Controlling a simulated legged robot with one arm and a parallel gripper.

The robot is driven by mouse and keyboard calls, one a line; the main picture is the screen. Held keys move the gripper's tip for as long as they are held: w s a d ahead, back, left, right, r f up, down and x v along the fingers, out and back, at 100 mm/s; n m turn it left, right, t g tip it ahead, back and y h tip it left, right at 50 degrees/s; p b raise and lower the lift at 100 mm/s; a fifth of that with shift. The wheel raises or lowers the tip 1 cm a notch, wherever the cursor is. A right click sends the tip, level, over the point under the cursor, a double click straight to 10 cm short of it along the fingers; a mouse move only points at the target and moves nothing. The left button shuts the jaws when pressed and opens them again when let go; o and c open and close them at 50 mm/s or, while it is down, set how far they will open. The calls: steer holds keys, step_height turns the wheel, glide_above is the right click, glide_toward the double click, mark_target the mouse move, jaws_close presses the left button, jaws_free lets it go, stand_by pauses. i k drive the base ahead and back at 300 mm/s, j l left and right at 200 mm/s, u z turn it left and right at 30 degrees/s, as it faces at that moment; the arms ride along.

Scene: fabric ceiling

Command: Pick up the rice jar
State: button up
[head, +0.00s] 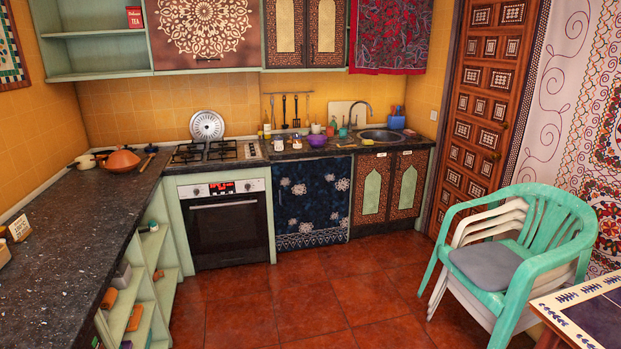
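I cannot pick out a rice jar with certainty. A small labelled cream item (19,228) stands on the dark left counter at the left edge. Another item beside it is partly cut off by the frame. Several small bottles and containers stand on the back counter near the sink, too small to read. A red tin marked TEA (134,17) is on the upper left shelf. My gripper is not in view.
The dark left counter (75,255) runs to the stove (215,151) and sink (381,135). An orange tagine (121,160) sits near the corner. Stacked chairs (525,250) and a tiled table (590,308) stand at right. The red tile floor (300,295) is clear.

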mark_target(278, 138)
steer(key=i, duration=3.7)
steer(key=i+u, duration=0.2)
steer(key=i, duration=0.3)
steer(key=i+l+u, duration=0.15)
steer(key=i, duration=0.3)
steer(key=i+l+u, duration=0.2)
steer(key=i, duration=0.3)
